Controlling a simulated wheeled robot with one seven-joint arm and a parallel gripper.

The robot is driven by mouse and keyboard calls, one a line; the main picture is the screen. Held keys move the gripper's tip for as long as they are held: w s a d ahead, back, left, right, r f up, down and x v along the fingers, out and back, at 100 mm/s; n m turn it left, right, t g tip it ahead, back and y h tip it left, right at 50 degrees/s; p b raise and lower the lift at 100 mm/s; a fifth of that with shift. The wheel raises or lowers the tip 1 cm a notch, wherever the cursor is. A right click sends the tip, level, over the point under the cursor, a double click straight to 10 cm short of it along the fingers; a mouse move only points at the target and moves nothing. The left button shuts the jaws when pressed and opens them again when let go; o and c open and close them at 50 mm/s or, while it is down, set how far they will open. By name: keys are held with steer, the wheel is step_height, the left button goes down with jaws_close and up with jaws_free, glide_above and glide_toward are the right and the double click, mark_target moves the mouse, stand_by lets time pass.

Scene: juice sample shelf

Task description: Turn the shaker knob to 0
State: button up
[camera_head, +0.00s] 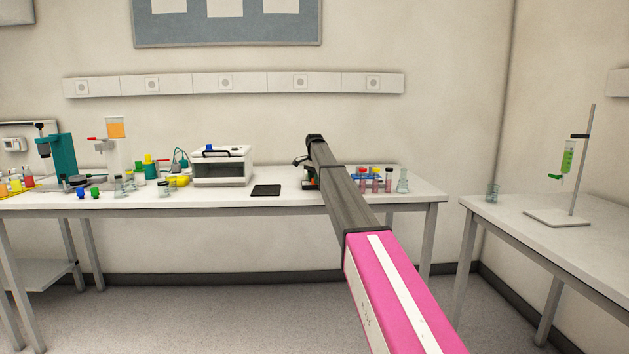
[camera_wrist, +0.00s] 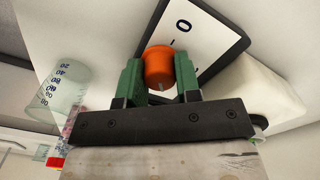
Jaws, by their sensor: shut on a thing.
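In the wrist view, the shaker knob (camera_wrist: 159,66) is a small orange cylinder. It sits in front of a white panel (camera_wrist: 200,42) with a dark border, printed with a "0" and a short dash. The two green fingers of my gripper (camera_wrist: 160,80) are shut on the knob, one on each side. A small pale mark shows on the knob's end, on the side away from the "0". In the head view my arm hides the knob and most of the shaker; part of my gripper (camera_head: 309,182) shows beside the arm.
A graduated beaker (camera_wrist: 62,88) stands close left of my gripper in the wrist view. In the head view, capped tubes (camera_head: 375,182) and a flask (camera_head: 403,181) stand right of my arm. A black pad (camera_head: 266,190) and a white box (camera_head: 222,168) are to the left.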

steer(key=n, duration=1.4)
steer(key=shift+n, duration=0.3)
steer(key=n, duration=0.3)
steer(key=shift+n, duration=0.3)
steer(key=n, duration=0.3)
steer(key=shift+n, duration=0.4)
steer(key=n, duration=0.6)
steer(key=shift+n, duration=0.3)
steer(key=o, duration=0.9)
